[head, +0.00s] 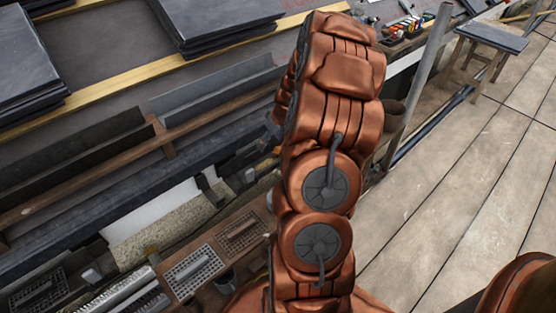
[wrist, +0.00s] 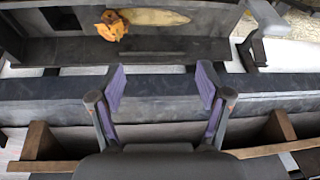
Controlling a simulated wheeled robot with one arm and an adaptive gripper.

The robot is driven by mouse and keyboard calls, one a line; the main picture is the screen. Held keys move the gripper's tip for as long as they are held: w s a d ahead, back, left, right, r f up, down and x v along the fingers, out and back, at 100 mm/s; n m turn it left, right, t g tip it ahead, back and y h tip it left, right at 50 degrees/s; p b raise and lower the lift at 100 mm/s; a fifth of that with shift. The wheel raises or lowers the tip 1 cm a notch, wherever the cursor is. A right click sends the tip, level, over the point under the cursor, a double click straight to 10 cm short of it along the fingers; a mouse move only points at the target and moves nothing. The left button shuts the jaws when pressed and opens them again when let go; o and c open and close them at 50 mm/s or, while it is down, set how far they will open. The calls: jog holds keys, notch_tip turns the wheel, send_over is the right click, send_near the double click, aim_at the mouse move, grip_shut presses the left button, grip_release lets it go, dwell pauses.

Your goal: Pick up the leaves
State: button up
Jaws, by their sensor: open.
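In the wrist view, a clump of orange leaves (wrist: 111,26) lies in a dark grey trough (wrist: 60,47) near the top of the picture. A long tan piece (wrist: 154,17), perhaps a leaf, lies beside the clump on its right. My gripper (wrist: 162,82) is open, with purple pads apart and nothing between them. In the picture its fingertips are below the leaves, and a grey ledge shows between the fingers. In the head view my copper arm hides most of the gripper, and I see no leaves there.
Slate stacks (head: 217,20) lie on the roof at the upper left, by wooden battens (head: 100,91). Metal grates (head: 193,271) sit at the bottom. A grey pole (head: 427,65) and a small stool (head: 491,38) stand on the right. Plank flooring (head: 470,170) is clear there.

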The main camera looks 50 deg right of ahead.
send_over(278, 152)
jog(key=s, duration=0.2)
jog(key=shift+h, duration=0.4)
jog(key=f, duration=0.2)
jog(key=f+b, duration=0.1)
jog(key=f, duration=0.1)
jog(key=shift+s+d, duration=0.2)
jog(key=shift+d, duration=0.1)
jog(key=shift+d+f, duration=0.15)
jog(key=shift+f, duration=0.15)
jog(key=shift+w+b+x, duration=0.15)
jog(key=shift+b+x, duration=0.65)
jog(key=shift+x, duration=1)
jog(key=shift+w+b+x, duration=0.1)
jog(key=shift+b+x, duration=0.65)
jog(key=shift+x, duration=1.05)
jog(key=shift+d+r, duration=0.15)
jog(key=c, duration=0.9)
